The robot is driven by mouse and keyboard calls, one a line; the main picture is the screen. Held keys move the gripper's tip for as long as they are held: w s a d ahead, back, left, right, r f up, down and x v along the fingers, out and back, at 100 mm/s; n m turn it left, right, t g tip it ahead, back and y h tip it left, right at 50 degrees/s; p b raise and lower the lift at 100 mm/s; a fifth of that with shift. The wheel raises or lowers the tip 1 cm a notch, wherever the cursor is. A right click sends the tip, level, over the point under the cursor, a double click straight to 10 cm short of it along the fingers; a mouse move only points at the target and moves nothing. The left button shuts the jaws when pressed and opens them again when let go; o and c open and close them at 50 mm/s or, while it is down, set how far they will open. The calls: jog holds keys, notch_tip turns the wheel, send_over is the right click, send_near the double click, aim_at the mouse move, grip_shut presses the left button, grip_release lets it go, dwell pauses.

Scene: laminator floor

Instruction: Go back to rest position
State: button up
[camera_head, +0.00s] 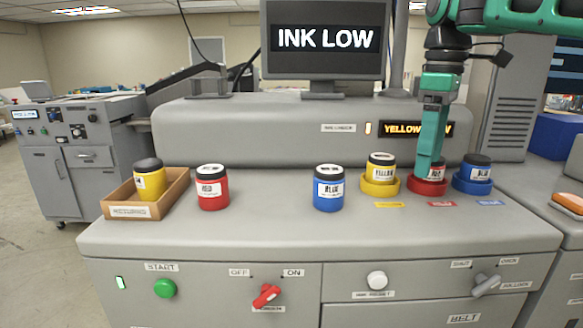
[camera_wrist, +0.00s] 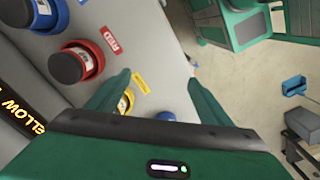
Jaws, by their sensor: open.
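My gripper (camera_head: 431,160) is at the right of the machine, pointing down in front of the red bottle (camera_head: 438,172), partly hiding it. In the wrist view my gripper (camera_wrist: 160,88) has its fingers apart with nothing held between them. The red bottle sits in a red holder (camera_head: 428,188). To its left a yellow bottle (camera_head: 381,174) stands in a yellow holder (camera_head: 380,189). To its right a blue bottle (camera_head: 477,174) stands in a blue holder (camera_head: 472,186). The wrist view also shows the red bottle (camera_wrist: 70,66).
A loose red bottle (camera_head: 213,190) and blue bottle (camera_head: 329,191) stand on the grey top. A yellow bottle (camera_head: 149,183) is in a wooden tray (camera_head: 128,211) at left. The monitor (camera_head: 325,40) reads INK LOW. A lit display (camera_head: 395,128) is partly hidden by my gripper.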

jog(key=s+d+f+m, duration=0.7)
jog(key=s+f+m, duration=0.1)
jog(key=s+f, duration=0.4)
jog(key=s+d+f+m, duration=0.7)
jog(key=s+f+m, duration=0.1)
jog(key=s+f, duration=0.5)
jog(key=shift+d+f+m, duration=0.2)
jog(key=shift+f+m, duration=0.2)
jog(key=shift+f, duration=0.25)
jog(key=shift+w+f, duration=0.2)
jog(key=shift+w, duration=0.35)
